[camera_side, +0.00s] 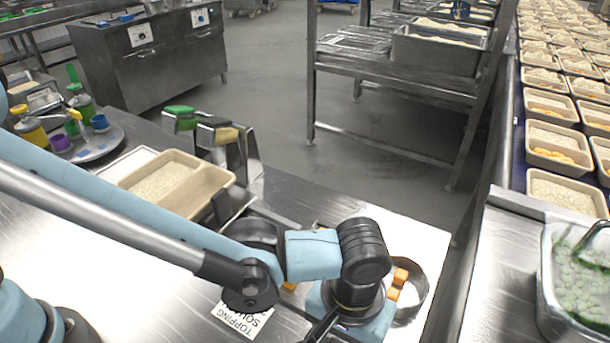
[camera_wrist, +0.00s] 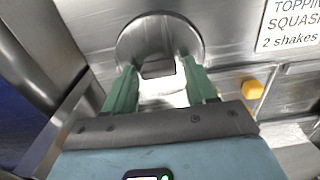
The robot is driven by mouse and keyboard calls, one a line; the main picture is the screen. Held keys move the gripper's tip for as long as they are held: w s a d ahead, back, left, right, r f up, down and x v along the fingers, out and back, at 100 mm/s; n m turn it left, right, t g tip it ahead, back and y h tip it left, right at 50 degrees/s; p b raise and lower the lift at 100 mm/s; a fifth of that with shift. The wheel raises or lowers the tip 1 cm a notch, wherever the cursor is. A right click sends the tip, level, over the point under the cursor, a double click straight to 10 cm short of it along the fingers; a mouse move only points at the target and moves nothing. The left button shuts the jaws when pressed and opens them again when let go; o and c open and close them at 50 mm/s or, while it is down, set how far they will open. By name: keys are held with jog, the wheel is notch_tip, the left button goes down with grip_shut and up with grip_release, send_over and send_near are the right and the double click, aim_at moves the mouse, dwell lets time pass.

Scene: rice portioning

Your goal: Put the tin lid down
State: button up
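A round metal tin lid (camera_wrist: 160,28) shows in the wrist view, just beyond my fingertips. A dark block, seemingly its handle (camera_wrist: 158,68), sits between my two green fingers. My gripper (camera_wrist: 159,72) has its fingers apart on either side of this block. I cannot tell whether they touch it or whether the lid rests on the surface.
A "TOPPING SQUASH" label (camera_side: 243,316) lies on the steel table. One orange cube (camera_wrist: 252,89) shows beside my right finger. A tan rice tray (camera_side: 205,192) stands at the back left. A conveyor of filled trays (camera_side: 562,187) and a metal pan of greens (camera_side: 548,290) are at right.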

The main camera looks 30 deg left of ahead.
jog(key=shift+o, duration=0.7)
notch_tip(320, 180, up, 12)
jog(key=w+a+r+t+h, duration=0.1)
jog(key=w+a, duration=0.2)
jog(key=a, duration=0.6)
jog(key=w+a+r+t+h, duration=0.1)
jog(key=w+a+r+t, duration=0.15)
jog(key=a, duration=0.65)
jog(key=s+a+f+t+y, duration=0.1)
jog(key=a+f+t, duration=0.1)
jog(key=a, duration=0.6)
jog(key=s+a+f+t+y, duration=0.1)
jog(key=a, duration=0.8)
jog(key=shift+f+t, duration=0.35)
